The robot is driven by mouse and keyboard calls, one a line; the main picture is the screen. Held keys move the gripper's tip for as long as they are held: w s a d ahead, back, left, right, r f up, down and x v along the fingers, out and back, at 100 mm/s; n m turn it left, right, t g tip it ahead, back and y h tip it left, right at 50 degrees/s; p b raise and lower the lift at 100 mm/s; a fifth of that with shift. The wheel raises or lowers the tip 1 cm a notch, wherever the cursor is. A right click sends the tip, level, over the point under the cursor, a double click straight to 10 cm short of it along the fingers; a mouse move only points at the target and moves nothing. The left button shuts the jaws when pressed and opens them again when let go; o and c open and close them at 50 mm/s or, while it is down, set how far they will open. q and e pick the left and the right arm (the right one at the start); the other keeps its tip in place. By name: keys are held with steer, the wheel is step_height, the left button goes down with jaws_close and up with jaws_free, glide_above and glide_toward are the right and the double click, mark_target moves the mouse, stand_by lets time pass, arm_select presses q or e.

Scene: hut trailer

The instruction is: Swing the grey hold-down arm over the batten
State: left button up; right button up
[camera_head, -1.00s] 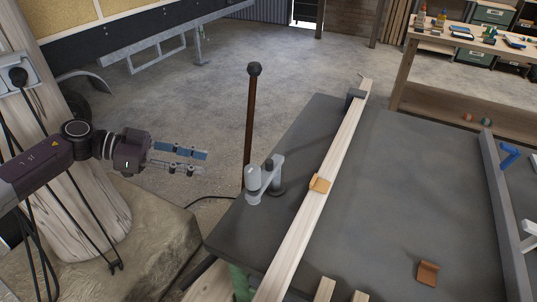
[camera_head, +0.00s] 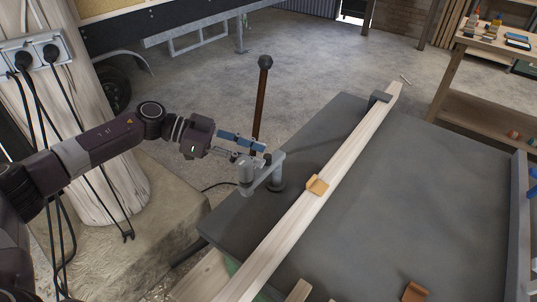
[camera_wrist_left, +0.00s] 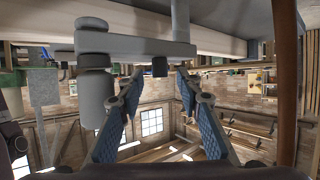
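The grey hold-down arm (camera_head: 262,178) stands on a post at the left edge of the dark bench. It points away from the batten, toward the lower left, with a rounded cylinder at its free end. In the left wrist view the arm (camera_wrist_left: 148,47) spans the top, just beyond my fingertips. The pale batten (camera_head: 345,158) lies lengthwise along the bench, right of the post. My left gripper (camera_head: 258,153) is open beside the hold-down arm, its blue-padded fingers overlapping it in the head view. I cannot tell whether they touch. My right gripper is out of view.
A brown rod with a dark knob (camera_head: 265,62) rises just behind my left gripper. The dark bench top (camera_head: 400,190) right of the batten is mostly clear.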

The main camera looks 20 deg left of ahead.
mark_target(267, 156)
arm_select(q)
steer(key=shift+x, duration=1.85)
jaws_close()
